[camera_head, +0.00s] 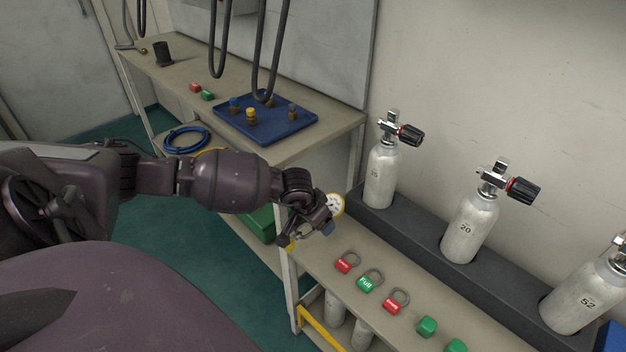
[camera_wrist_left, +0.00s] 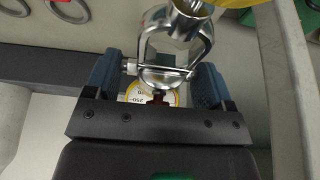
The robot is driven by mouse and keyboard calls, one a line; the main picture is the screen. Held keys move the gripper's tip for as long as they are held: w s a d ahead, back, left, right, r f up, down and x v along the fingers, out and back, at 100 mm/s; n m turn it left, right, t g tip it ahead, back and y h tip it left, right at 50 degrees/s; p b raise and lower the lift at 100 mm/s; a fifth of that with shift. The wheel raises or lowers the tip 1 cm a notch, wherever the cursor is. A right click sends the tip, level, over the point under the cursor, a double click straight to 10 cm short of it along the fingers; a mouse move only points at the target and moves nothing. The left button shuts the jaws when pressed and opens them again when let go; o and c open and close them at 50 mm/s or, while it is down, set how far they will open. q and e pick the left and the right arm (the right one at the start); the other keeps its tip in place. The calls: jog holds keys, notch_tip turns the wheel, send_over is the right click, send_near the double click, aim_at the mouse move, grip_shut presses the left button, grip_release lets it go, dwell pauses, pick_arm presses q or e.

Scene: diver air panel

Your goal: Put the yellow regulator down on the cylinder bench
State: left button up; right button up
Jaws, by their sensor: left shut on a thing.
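My left gripper (camera_head: 318,228) is shut on the yellow regulator and holds it over the near left end of the cylinder bench (camera_head: 400,264). In the left wrist view the metal yoke (camera_wrist_left: 172,50) of the regulator sits between the blue finger pads of the left gripper (camera_wrist_left: 157,80). A yellow part shows at the top of that view, and a round white gauge with a yellow rim (camera_wrist_left: 150,97) shows behind the yoke. The gauge also shows in the head view (camera_head: 335,204). The gripper hides most of the regulator in the head view. I cannot tell whether it touches the bench. My right gripper is not in view.
Red and green tags (camera_head: 369,280) with rings lie along the bench middle. Green blocks (camera_head: 428,326) lie nearer. Grey cylinders (camera_head: 381,176) stand in a dark rack (camera_head: 415,229) at the back. A workbench (camera_head: 336,122) with a blue tray (camera_head: 226,122) stands at left.

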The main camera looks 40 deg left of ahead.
pick_arm(q)
jog(key=shift+w+d+f+b, duration=0.15)
jog(key=shift+w+b, duration=0.5)
jog(key=shift+w, duration=1.2)
jog(key=shift+f, duration=0.2)
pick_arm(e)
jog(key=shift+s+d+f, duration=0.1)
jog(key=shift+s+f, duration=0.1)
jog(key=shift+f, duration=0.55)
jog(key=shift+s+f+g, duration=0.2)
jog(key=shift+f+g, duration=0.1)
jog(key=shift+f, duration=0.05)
pick_arm(q)
jog(key=shift+f+b, duration=0.6)
jog(key=shift+f, duration=0.35)
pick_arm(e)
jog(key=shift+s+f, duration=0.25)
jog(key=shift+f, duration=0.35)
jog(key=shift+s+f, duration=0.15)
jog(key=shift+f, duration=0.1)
pick_arm(q)
jog(key=shift+f+b, duration=0.4)
jog(key=shift+f, duration=0.3)
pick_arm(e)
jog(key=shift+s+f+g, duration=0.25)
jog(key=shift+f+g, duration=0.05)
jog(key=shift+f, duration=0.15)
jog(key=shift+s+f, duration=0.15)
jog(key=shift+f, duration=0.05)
